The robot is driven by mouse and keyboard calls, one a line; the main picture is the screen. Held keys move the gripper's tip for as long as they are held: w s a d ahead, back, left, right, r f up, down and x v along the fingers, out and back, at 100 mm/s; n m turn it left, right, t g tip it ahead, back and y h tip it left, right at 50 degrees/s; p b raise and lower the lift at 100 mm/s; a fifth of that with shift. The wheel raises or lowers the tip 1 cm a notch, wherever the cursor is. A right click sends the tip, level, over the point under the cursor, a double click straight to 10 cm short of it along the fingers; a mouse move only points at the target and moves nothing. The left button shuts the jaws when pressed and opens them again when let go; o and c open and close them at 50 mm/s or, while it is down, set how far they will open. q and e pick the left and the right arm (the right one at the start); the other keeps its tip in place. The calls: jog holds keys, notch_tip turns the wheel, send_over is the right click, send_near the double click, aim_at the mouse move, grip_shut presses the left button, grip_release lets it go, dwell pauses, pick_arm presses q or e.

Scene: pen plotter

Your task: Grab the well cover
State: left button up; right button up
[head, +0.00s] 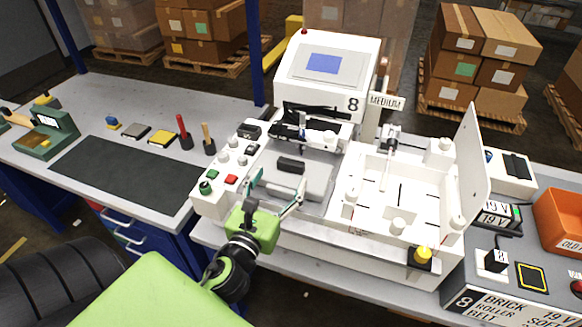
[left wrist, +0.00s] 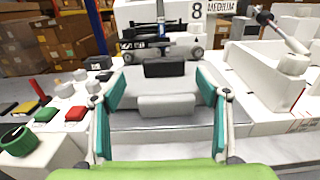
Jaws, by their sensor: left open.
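What looks like the well cover (head: 313,177) is a flat light grey piece on the white machine, with a black block (head: 291,165) like a handle on it. In the left wrist view the grey cover (left wrist: 190,83) lies straight ahead, with the black block (left wrist: 165,69) at its back and a paler grey block (left wrist: 166,106) at its front. My left gripper (head: 277,188) is open and empty at the cover's front edge. In the left wrist view its teal fingers (left wrist: 162,88) stand wide apart on either side of the cover. I cannot tell whether they touch it. My right gripper is out of view.
A dark carriage (head: 316,112) sits behind the cover, below the screen housing (head: 326,75). A control panel with knobs and buttons (head: 231,178) lies left of the cover. A white walled tray (head: 400,195) with an upright lid (head: 470,165) stands to the right.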

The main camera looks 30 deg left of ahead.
aim_at(289, 167)
pick_arm(q)
jog(key=shift+w+a, duration=0.15)
jog(key=shift+w, duration=0.45)
jog(key=shift+w+f, duration=0.1)
jog(key=shift+w, duration=0.15)
jog(key=shift+w+r+p, duration=0.2)
jog(key=shift+w+p, duration=0.1)
jog(key=shift+p, duration=0.05)
jog(key=p+x, duration=0.1)
jog(key=x, duration=0.3)
jog(key=shift+w+r+p, duration=0.1)
jog(key=shift+p, duration=0.25)
jog(key=shift+w, duration=0.2)
jog(key=shift+s, duration=0.15)
jog(key=c, duration=1.3)
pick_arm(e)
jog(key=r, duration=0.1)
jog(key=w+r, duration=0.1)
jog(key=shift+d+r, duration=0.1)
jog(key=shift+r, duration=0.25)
